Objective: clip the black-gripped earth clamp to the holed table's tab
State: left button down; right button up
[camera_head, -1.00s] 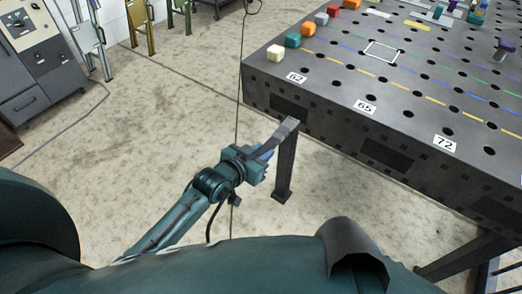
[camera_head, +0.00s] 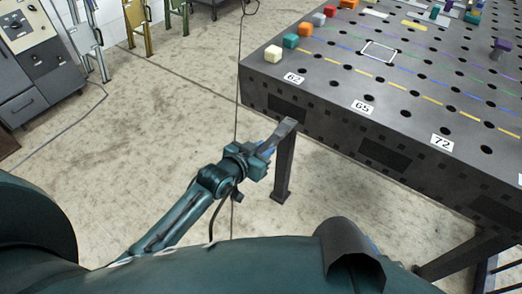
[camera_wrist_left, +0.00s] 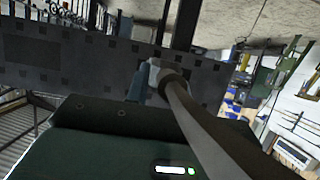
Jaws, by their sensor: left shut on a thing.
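My left gripper (camera_head: 262,155) is shut on the earth clamp (camera_head: 281,134), whose grey jaw end points up and right toward the holed table (camera_head: 330,117). The clamp overlaps the top of a dark table leg in the head view. I cannot tell whether it touches anything there. Its black grips are largely hidden by my gripper. In the left wrist view, a grey-blue part (camera_wrist_left: 147,80) stands before the table's dark holed side (camera_wrist_left: 85,58). A thick grey cable or handle (camera_wrist_left: 195,120) runs down right from it. I cannot make out the tab. My right gripper is out of view.
Coloured blocks (camera_head: 290,41) line the table's left edge, above number plates such as 62 (camera_head: 293,78). A dark leg (camera_head: 284,168) stands under the near side. A grey control cabinet (camera_head: 38,62) is at the far left. The concrete floor (camera_head: 130,130) between is mostly clear, with thin cables.

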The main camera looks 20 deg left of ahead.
pick_arm(q)
jog(key=shift+w+r+p, duration=0.1)
jog(key=shift+r+p, duration=0.05)
jog(key=shift+p, duration=0.15)
dwell(0.4)
jog(key=shift+w+d, duration=0.1)
jog(key=shift+w, duration=0.2)
dwell(0.4)
jog(key=shift+p, duration=0.45)
jog(key=shift+w+d, duration=0.1)
jog(key=shift+w, duration=0.1)
dwell(0.6)
jog(key=c, duration=1)
grip_release()
jog(key=shift+c, duration=0.2)
jog(key=o, duration=0.6)
jog(key=shift+c, duration=0.2)
jog(key=shift+s+f, duration=0.1)
jog(key=shift+f, duration=0.15)
